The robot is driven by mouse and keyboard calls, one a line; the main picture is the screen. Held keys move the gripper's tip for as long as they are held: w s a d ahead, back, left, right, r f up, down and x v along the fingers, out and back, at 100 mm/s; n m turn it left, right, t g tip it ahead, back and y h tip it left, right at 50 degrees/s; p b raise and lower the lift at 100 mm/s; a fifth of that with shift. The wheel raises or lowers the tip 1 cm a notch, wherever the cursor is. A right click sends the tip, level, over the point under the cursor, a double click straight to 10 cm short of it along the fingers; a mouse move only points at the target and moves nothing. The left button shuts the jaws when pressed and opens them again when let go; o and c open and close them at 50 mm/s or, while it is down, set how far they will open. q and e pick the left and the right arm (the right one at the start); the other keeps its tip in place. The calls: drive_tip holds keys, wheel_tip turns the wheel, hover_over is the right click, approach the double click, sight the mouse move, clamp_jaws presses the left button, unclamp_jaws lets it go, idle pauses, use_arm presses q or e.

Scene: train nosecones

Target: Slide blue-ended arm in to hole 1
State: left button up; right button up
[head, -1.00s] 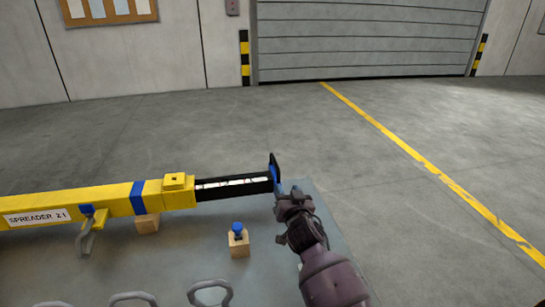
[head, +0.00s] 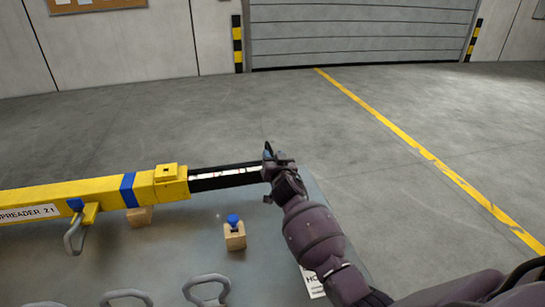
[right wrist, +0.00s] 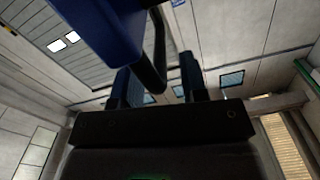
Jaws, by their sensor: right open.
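The yellow spreader beam (head: 70,199) lies across the left of the head view, with a blue band and a collar. A black arm (head: 225,174) with white marks extends from its right end. The arm's end plate is mostly hidden behind my right gripper (head: 274,161), which is at that end. In the right wrist view, my right gripper (right wrist: 158,85) is open, with two dark fingers pointing up. A blue block (right wrist: 100,28) and a dark bar (right wrist: 152,70) are close ahead; the bar appears between the fingers. I cannot tell contact. Hole numbers are not readable.
A wooden block with a blue-topped pin (head: 234,235) stands on the grey table (head: 185,250) below the arm. Several grey shackles (head: 207,288) lie at the front. A white label (head: 313,284) is near the right edge. Open floor is beyond.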

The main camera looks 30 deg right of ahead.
use_arm(q)
drive_tip(key=shift+w, duration=0.15)
use_arm(e)
drive_tip(key=shift+w+d, duration=0.15)
drive_tip(key=shift+w, duration=0.4)
drive_tip(key=shift+c, duration=0.4)
clamp_jaws()
use_arm(q)
drive_tip(key=shift+s+f, duration=0.1)
drive_tip(key=shift+s, duration=0.2)
